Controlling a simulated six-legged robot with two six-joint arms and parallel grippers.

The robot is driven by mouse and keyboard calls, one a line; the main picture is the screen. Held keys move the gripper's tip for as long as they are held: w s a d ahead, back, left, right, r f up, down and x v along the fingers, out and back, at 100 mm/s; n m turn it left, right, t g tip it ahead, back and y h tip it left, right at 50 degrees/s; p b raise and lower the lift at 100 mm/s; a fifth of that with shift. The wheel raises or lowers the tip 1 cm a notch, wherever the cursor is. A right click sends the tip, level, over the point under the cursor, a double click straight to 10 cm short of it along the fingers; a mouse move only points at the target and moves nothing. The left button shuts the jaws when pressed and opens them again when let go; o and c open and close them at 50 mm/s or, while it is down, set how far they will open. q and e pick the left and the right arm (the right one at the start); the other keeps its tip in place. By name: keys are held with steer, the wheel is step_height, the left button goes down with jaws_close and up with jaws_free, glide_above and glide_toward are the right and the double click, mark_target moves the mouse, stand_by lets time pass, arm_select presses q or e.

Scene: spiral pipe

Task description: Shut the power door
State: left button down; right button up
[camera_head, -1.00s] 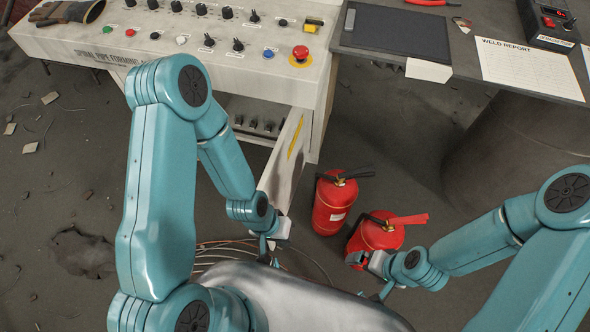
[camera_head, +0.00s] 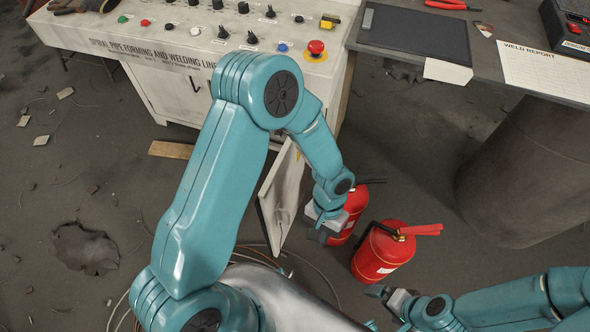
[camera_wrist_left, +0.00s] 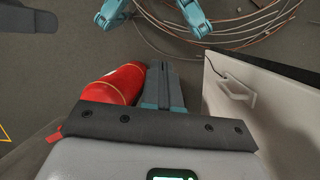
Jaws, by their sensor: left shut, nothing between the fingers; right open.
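The power door (camera_head: 280,194) is a white panel standing open, jutting out from the console cabinet (camera_head: 172,92) toward me. In the left wrist view the door (camera_wrist_left: 262,105) is at the right, with a white handle (camera_wrist_left: 238,88) on the face toward my gripper. My left gripper (camera_head: 322,236) is to the right of the door, near its free end. Its fingers (camera_wrist_left: 163,72) are together, empty, and apart from the door. My right gripper (camera_head: 382,293) is open and empty at the lower right, below the fire extinguishers. My left arm hides part of the cabinet.
One red fire extinguisher (camera_head: 352,208) stands just behind my left gripper, another (camera_head: 382,252) to its right. The extinguisher in the left wrist view (camera_wrist_left: 118,83) is close beside the fingers. Loose cables (camera_head: 262,250) lie on the floor near the door. A dark table (camera_head: 415,32) stands at upper right.

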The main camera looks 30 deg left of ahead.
arm_select(q)
steer(key=w+a+r+n+t+y+b, duration=0.2)
steer(key=w+a+r+n+y+b, duration=0.15)
steer(key=w+r+y+b, duration=0.7)
steer(key=p, duration=0.1)
glide_toward(281, 168)
steer(key=shift+m, duration=0.25)
steer(key=x, duration=0.5)
steer(key=shift+f, duration=0.25)
steer(key=shift+a, duration=0.25)
